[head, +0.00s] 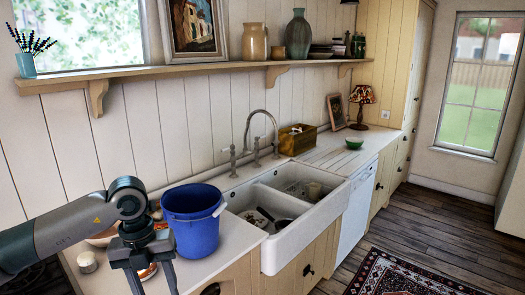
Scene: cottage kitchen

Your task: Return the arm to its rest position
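My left arm comes in from the left edge and bends down at a dark joint over the counter beside the sink. My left gripper (151,283) points down with its two fingers spread apart. A small orange and white item shows between and behind the fingers; I cannot tell what it is, and nothing looks clamped. The fingertips reach the bottom edge of the picture. My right gripper is not in view.
A blue bucket (194,225) stands on the counter just right of my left gripper. A white jar (87,262) and a partly hidden bowl are near the arm. The double sink (318,218) holds dishes. Wooden floor is open at right.

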